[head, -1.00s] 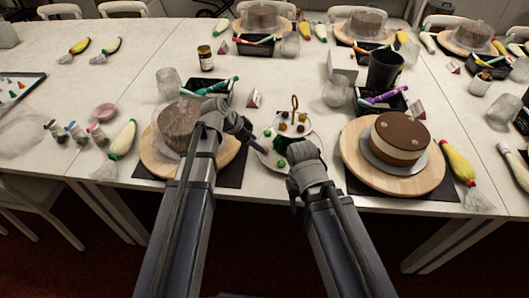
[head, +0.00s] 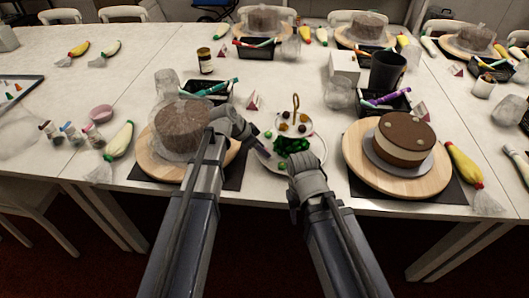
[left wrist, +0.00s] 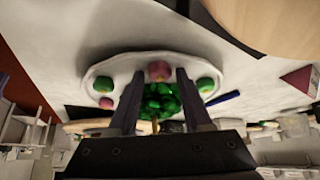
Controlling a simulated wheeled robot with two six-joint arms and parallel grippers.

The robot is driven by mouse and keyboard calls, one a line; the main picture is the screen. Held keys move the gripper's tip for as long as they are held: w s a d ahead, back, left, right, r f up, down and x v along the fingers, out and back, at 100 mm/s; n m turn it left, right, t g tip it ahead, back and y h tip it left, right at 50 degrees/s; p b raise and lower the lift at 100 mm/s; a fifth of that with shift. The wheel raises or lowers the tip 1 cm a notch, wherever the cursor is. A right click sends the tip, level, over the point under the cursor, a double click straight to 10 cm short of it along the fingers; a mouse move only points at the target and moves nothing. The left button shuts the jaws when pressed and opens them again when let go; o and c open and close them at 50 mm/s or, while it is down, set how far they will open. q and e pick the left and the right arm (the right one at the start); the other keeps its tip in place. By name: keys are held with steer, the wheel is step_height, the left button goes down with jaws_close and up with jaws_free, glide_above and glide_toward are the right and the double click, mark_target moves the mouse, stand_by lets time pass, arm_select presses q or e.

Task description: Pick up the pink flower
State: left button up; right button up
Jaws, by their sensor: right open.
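A pink flower (left wrist: 158,70) sits on the white lower plate (left wrist: 215,68) of the tiered stand, with a green piece on each side farther out along the rim. My left gripper (left wrist: 158,77) is open, its fingers on either side of the pink flower and a green cluster (left wrist: 160,103); I cannot tell whether they touch it. In the head view my left gripper (head: 259,146) is at the left edge of the stand's lower plate (head: 321,157). My right gripper (head: 293,202) is in front of the plate; its fingertips are mostly hidden.
A brown cake (head: 182,127) under a clear cover stands left, close to my left arm. A chocolate-topped cake (head: 402,137) on a wooden turntable (head: 366,178) stands right. A second pink piece (left wrist: 105,103) lies at the plate's left.

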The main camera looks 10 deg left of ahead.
arm_select(q)
jaws_close()
steer(key=shift+r, duration=0.2)
stand_by(0.4)
step_height(320, 180, up, 18)
steer(key=p, duration=1.8)
steer(key=shift+f, duration=0.15)
